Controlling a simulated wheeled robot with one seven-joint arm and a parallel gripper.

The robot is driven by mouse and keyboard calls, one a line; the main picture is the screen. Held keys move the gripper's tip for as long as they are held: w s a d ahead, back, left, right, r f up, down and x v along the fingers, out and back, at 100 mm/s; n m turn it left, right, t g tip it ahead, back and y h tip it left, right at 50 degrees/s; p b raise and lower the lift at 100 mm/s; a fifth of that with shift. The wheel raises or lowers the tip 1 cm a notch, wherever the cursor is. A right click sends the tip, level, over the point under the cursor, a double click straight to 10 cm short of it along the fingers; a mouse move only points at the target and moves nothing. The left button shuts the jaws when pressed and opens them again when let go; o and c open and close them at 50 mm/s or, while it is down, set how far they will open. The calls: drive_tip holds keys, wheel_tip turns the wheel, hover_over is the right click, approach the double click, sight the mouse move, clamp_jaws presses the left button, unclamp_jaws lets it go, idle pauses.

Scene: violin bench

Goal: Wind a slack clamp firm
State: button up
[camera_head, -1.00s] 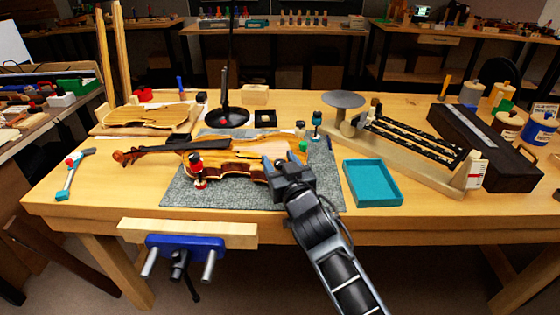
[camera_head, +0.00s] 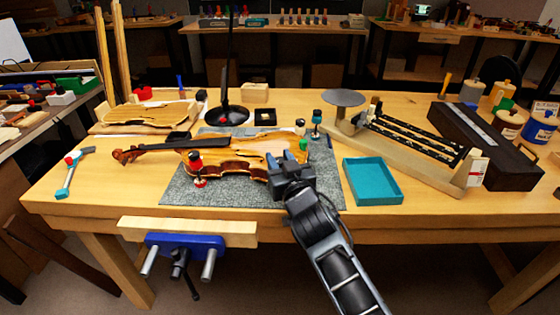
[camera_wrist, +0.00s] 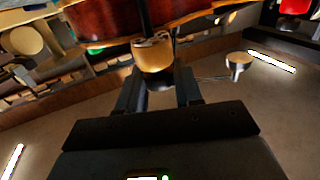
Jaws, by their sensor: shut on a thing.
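The violin (camera_head: 232,165) lies on a grey mat (camera_head: 178,192) on the bench, its neck to the left. A clamp with a red top (camera_head: 196,160) stands at its near edge, and a green-topped piece (camera_head: 304,144) is at its right end. My gripper (camera_head: 290,162) is at the violin's near right edge. In the wrist view my gripper (camera_wrist: 158,95) is shut on a tan, round clamp piece (camera_wrist: 153,58) with a dark rod, right beside the red-brown violin rib (camera_wrist: 105,18). My gripper hides that clamp in the head view. I cannot tell how tight it is.
A teal tray (camera_head: 372,182) sits right of the mat. A clamp with a blue top (camera_head: 317,118) stands behind the violin. A black lamp base (camera_head: 229,116) is farther back. A blue vise (camera_head: 185,245) is at the front edge. A hammer-like tool (camera_head: 73,172) lies at left.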

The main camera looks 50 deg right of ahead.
drive_tip(key=shift+f+m+g+h+b, duration=0.4)
drive_tip(key=shift+m+h+b, duration=0.15)
drive_tip(key=shift+b, duration=1.65)
drive_tip(key=shift+h+b, duration=0.35)
drive_tip(key=shift+b, duration=0.4)
drive_tip(key=shift+m+g+b, duration=0.35)
drive_tip(key=shift+g+b, duration=0.05)
drive_tip(key=shift+b, duration=0.35)
drive_tip(key=m+g+h+b, duration=0.1)
drive_tip(key=b, duration=0.2)
drive_tip(key=m+g+h+b, duration=0.2)
drive_tip(key=b, duration=0.1)
drive_tip(key=shift+w+a+r+g+h, duration=0.1)
drive_tip(key=shift+r+g+h, duration=0.1)
drive_tip(key=shift+g+h, duration=0.1)
drive_tip(key=m+g+h+b, duration=0.2)
drive_tip(key=m+g+b, duration=0.1)
drive_tip(key=g, duration=0.1)
drive_tip(key=shift+w+r, duration=0.1)
drive_tip(key=m+g+b, duration=0.1)
drive_tip(key=m+g, duration=0.1)
drive_tip(key=g, duration=0.2)
drive_tip(key=m+g+h+b, duration=0.1)
drive_tip(key=m+g+b, duration=0.1)
drive_tip(key=m+g, duration=0.1)
drive_tip(key=shift+g, duration=0.4)
drive_tip(key=shift+r+g, duration=0.1)
drive_tip(key=shift+g, duration=0.3)
drive_tip(key=o, duration=1)
